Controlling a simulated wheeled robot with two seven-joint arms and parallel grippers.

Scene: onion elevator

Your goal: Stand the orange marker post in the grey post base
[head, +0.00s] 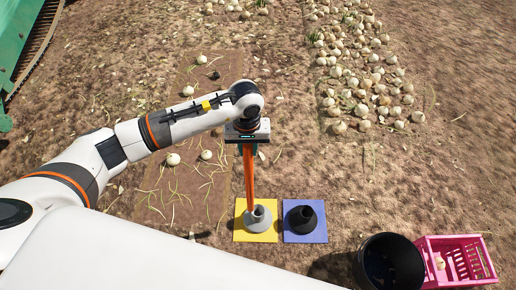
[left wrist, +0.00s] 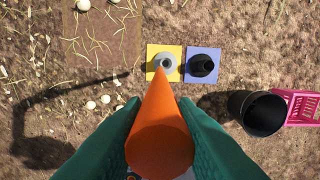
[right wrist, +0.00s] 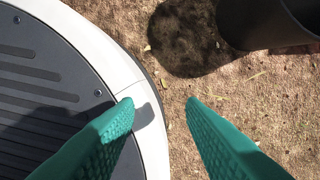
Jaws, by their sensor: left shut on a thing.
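The orange marker post (head: 249,175) hangs roughly upright from my left gripper (head: 248,142), which is shut on its upper part. The post also fills the middle of the left wrist view (left wrist: 160,135) between the green fingers. The grey post base (head: 258,221) stands on a yellow square (head: 241,230). The post's lower end shows just left of the base's neck in the head view. In the left wrist view the base's round opening (left wrist: 166,64) shows uncovered beyond the post's tip; whether they touch I cannot tell. My right gripper (right wrist: 161,103) is open and empty.
A black base (head: 303,218) stands on a blue square (head: 317,233) right of the grey one. A black bucket (head: 388,262) and a pink crate (head: 481,260) are farther right. Onions lie on the soil behind.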

